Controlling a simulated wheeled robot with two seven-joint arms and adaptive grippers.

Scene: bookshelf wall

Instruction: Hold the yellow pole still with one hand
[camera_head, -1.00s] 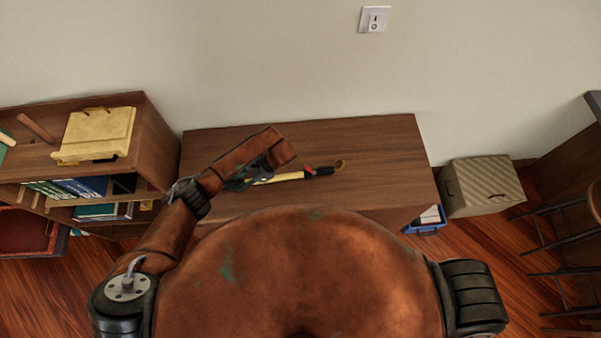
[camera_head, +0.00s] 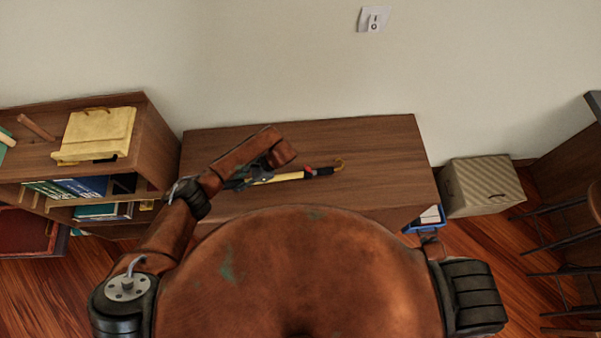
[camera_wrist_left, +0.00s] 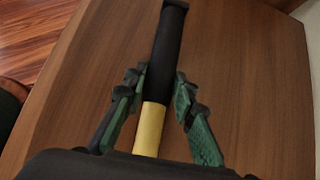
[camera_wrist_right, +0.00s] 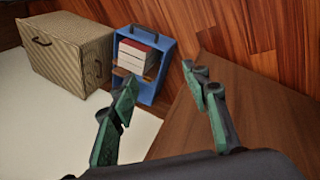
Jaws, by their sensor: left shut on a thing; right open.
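The yellow pole (camera_head: 285,177) lies across the wooden table, with dark sections, a red part and a brass-coloured hook at its right end. My left gripper (camera_wrist_left: 160,88) is shut on the pole where its yellow and black sections meet, with one green-padded finger on each side. In the head view my left wrist partly covers the left end of the pole. My right gripper (camera_wrist_right: 162,86) is open and empty, away from the pole. In the head view only a small part of my right arm shows at the table's lower right.
The wooden table (camera_head: 370,145) is otherwise clear. A bookshelf (camera_head: 155,150) with a yellow case (camera_head: 95,135) stands at the left. A blue crate with books (camera_wrist_right: 155,70) and a striped box (camera_wrist_right: 70,50) stand on the right. A wall with a switch (camera_head: 374,19) is behind.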

